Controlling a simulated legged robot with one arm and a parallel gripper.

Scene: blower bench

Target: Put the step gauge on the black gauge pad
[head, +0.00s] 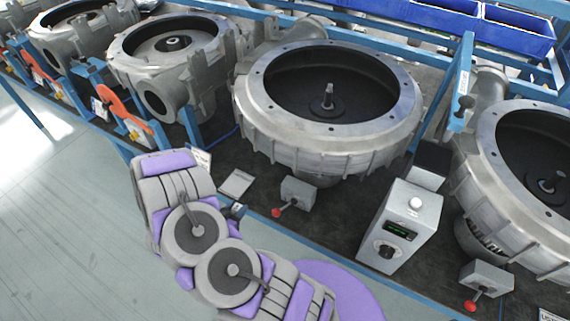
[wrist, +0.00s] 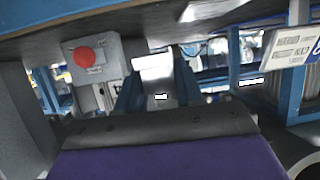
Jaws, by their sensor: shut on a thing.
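My gripper (wrist: 158,92) is low in front of the bench edge. In the wrist view, its two dark blue fingers are close around a small grey piece (wrist: 160,72). This seems to be the step gauge, but its shape is hard to make out. In the head view my purple and grey arm hides most of the gripper. I cannot clearly pick out the black gauge pad; a black-topped block (head: 432,157) stands behind the grey control box, but I cannot tell if that is it.
A large blower housing (head: 330,145) stands mid-bench, with more to either side. A switch box with a red knob (head: 298,192) sits near the front edge. The grey control box (head: 401,226) is to its right. A light plate (head: 236,183) lies on the dark bench top.

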